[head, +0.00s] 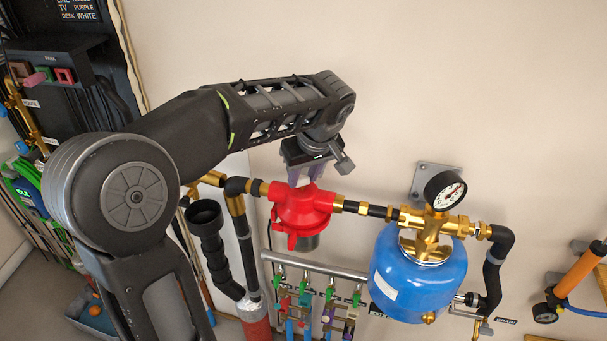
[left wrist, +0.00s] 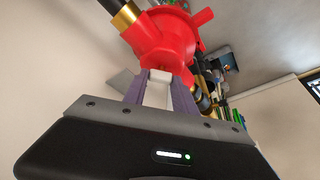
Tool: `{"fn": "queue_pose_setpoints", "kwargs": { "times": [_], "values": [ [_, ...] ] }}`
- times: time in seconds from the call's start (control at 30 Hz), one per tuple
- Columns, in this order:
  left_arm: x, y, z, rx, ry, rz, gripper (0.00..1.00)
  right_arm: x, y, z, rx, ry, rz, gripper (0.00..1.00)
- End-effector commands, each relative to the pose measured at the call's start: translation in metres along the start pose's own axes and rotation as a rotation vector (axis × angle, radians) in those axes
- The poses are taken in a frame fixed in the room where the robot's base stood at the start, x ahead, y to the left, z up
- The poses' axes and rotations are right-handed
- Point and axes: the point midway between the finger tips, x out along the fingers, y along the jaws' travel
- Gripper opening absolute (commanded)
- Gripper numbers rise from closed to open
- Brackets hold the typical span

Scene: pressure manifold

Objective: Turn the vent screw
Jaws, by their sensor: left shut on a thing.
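The red valve body (head: 302,208) sits in the pipe line on the wall, left of the blue tank. My left gripper (head: 304,178) comes down on its top with purple fingers. In the left wrist view the fingers of my left gripper (left wrist: 165,78) are close together and their tips reach the red body (left wrist: 168,42). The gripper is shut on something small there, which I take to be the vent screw. My right gripper is not in view.
The blue tank (head: 412,280) with a brass fitting and a round gauge (head: 445,190) stands to the right. Below is a rail (head: 315,264) with several coloured valves. A black drain pipe (head: 208,240) runs at left. The wall above is bare.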

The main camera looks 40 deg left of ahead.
Motion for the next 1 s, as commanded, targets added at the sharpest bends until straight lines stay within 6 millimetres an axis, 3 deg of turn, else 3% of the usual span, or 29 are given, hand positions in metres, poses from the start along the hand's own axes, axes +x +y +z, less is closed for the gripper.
{"fn": "queue_pose_setpoints", "kwargs": {
  "times": [0.47, 1.0],
  "values": [
    [0.003, -0.001, 0.001, 0.123, -0.001, 0.053, 0.00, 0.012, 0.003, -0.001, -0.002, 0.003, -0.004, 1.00],
    [0.002, -0.004, -0.001, 0.503, -0.001, 0.210, 0.00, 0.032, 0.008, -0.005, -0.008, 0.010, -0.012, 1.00]
  ]
}}
